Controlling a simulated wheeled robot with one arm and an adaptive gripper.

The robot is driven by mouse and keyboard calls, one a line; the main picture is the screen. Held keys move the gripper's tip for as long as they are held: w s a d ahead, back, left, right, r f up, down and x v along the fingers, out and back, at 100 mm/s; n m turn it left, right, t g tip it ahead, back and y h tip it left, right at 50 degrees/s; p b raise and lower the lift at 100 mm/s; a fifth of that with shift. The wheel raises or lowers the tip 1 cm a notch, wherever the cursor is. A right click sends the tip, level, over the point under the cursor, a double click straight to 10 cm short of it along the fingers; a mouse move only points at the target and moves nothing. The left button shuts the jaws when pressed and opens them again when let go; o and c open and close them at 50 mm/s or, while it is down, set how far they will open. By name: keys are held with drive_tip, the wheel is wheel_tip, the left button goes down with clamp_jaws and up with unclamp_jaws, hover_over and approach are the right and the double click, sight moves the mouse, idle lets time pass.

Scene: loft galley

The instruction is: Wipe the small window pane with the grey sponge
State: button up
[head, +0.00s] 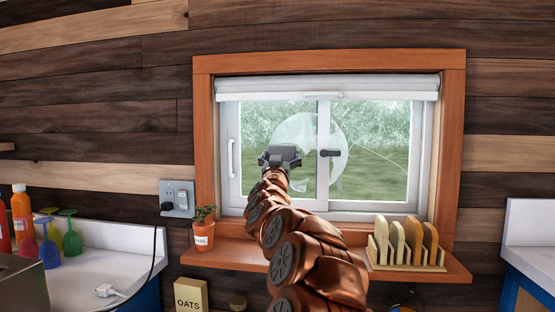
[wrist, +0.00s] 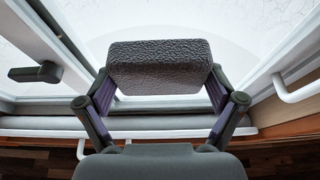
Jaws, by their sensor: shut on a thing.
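The small window (head: 256,140) has a white frame with two panes side by side. A pale, cloudy round patch (head: 305,130) shows around its middle, crossing the central bar. My gripper (head: 280,157) is in front of the left pane, near the central bar. In the wrist view it is shut on the grey sponge (wrist: 160,68), a dark, rough-textured block held between both fingers. The sponge's far face is hidden, so I cannot tell whether it touches the glass. In the head view my gripper hides most or all of the sponge.
A dark latch (head: 330,153) sits on the central bar, and a white handle (head: 231,158) on the left. A blind (head: 330,87) is rolled above. The sill (head: 235,253) holds a potted plant (head: 204,228) and a wooden rack (head: 405,262). Bottles and glasses stand left.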

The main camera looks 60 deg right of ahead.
sight(269, 156)
drive_tip(key=shift+s+d+b, duration=0.3)
drive_tip(key=shift+s+b, duration=0.15)
drive_tip(key=shift+s, duration=0.35)
drive_tip(key=shift+s+d+b, duration=0.3)
drive_tip(key=shift+s+b, duration=0.1)
drive_tip(key=shift+s, duration=0.4)
drive_tip(key=shift+w+a+r+p, duration=0.1)
drive_tip(key=shift+w+a+p, duration=0.15)
drive_tip(key=shift+w+p, duration=0.4)
drive_tip(key=shift+w+a+r+p, duration=0.1)
drive_tip(key=shift+w+a+p, duration=0.15)
drive_tip(key=shift+w+p, duration=0.3)
drive_tip(key=shift+w+a+f+p, duration=0.1)
drive_tip(key=shift+w+a+p, duration=0.15)
drive_tip(key=shift+w+p, duration=0.35)
drive_tip(key=shift+w+a+f+p, duration=0.1)
drive_tip(key=shift+w+a+p, duration=0.2)
drive_tip(key=shift+w, duration=0.55)
drive_tip(key=shift+w+a+p, duration=0.15)
drive_tip(key=shift+w+p, duration=0.35)
drive_tip(key=shift+w, duration=0.25)
drive_tip(key=shift+w+a+p, duration=0.35)
drive_tip(key=shift+w+p, duration=0.3)
drive_tip(key=shift+w, duration=0.2)
drive_tip(key=shift+w+a+p, duration=0.3)
drive_tip(key=shift+w+p, duration=0.3)
drive_tip(key=shift+w, duration=0.2)
drive_tip(key=shift+s+a, duration=0.1)
drive_tip(key=shift+a, duration=0.05)
